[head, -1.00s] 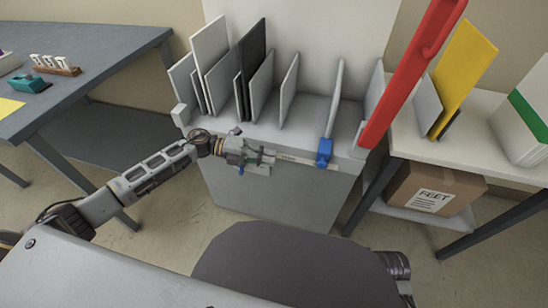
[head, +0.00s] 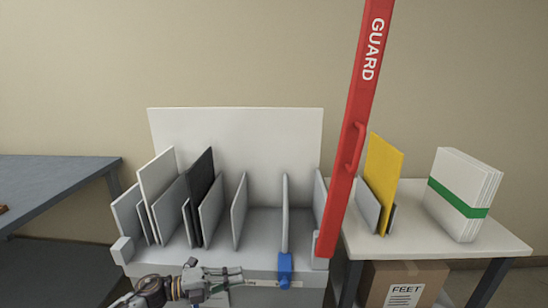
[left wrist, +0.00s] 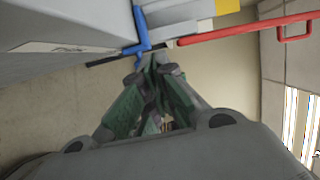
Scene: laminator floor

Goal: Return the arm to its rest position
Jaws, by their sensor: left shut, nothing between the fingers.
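My left gripper (head: 222,280) is at the bottom of the head view, in front of the front face of the grey laminator station (head: 262,262). It points right and is shut and empty. In the left wrist view its green fingers (left wrist: 152,75) are closed together, close to a blue clip-like part (left wrist: 142,30). That blue part also shows in the head view (head: 285,270), to the right of the fingertips. I cannot tell whether the fingers touch it. My right gripper is in neither view.
A tall red bar marked GUARD (head: 355,130) stands upright at the station's right end. Several grey, white and black panels (head: 200,195) stand in the station. A white side table (head: 480,248) holds a yellow panel (head: 383,170) and a white stack (head: 463,195). A dark table (head: 55,185) is at left.

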